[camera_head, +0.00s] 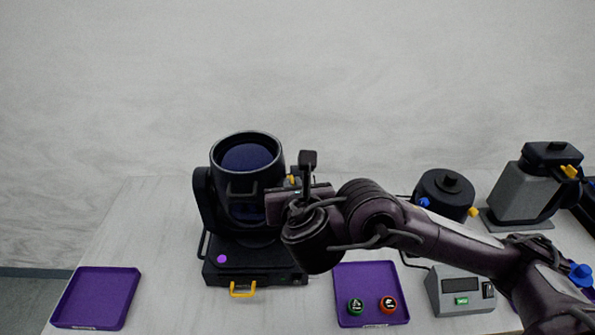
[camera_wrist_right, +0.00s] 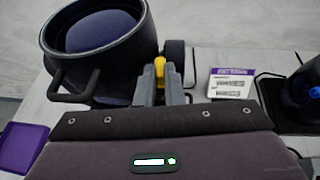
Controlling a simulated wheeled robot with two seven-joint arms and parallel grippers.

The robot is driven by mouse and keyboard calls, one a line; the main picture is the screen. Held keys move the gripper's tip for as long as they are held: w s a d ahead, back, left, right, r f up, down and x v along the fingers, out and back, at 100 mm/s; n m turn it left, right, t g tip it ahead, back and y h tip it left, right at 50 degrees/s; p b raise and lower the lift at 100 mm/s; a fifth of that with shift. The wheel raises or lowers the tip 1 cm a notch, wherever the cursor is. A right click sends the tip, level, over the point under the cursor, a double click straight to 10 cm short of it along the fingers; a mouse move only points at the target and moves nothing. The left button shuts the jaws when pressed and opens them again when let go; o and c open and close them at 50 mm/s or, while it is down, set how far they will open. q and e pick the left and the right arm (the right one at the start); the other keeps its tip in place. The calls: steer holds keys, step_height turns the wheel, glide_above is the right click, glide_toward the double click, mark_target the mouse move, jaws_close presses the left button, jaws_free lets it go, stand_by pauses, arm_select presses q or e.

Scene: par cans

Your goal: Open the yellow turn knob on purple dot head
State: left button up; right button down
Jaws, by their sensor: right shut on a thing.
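The purple dot head is a black moving-head lamp (camera_head: 247,172) with a dark blue lens, standing left of centre on the table. A purple dot (camera_head: 221,259) marks its base. Its yellow turn knob (camera_wrist_right: 160,67) shows in the right wrist view on the right side of the head, and a bit of yellow shows in the head view (camera_head: 292,180). My right gripper (camera_wrist_right: 161,82) has its two grey fingers closed around the knob. In the head view my right gripper (camera_head: 290,190) and wrist hide most of the knob's side. My left gripper is not in view.
A purple tray (camera_head: 85,297) lies at the left. Another purple tray (camera_head: 371,275) holds a green and a red button-like piece. A grey box with a display (camera_head: 459,291), a round black lamp (camera_head: 444,194) and a grey lamp (camera_head: 533,184) stand right. A yellow handle (camera_head: 242,290) sits on the base front.

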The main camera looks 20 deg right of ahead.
steer(key=m+h+p, duration=0.1)
steer(key=p, duration=0.1)
steer(key=m+g+h+p, duration=0.1)
steer(key=m+h+p, duration=0.1)
steer(key=p, duration=0.1)
steer(key=a+m+g+h+p, duration=0.1)
steer(key=h+p, duration=0.1)
steer(key=shift+w+r+m, duration=0.2)
steer(key=shift+r+m, duration=0.1)
steer(key=shift+m, duration=0.1)
steer(key=shift+a+f+m+h+p, duration=0.1)
steer(key=shift+f+m+h+p, duration=0.25)
steer(key=shift+p, duration=0.6)
steer(key=shift+h, duration=0.25)
steer(key=c, duration=1.5)
jaws_free()
steer(key=shift+c, duration=0.2)
steer(key=shift+w+r, duration=0.1)
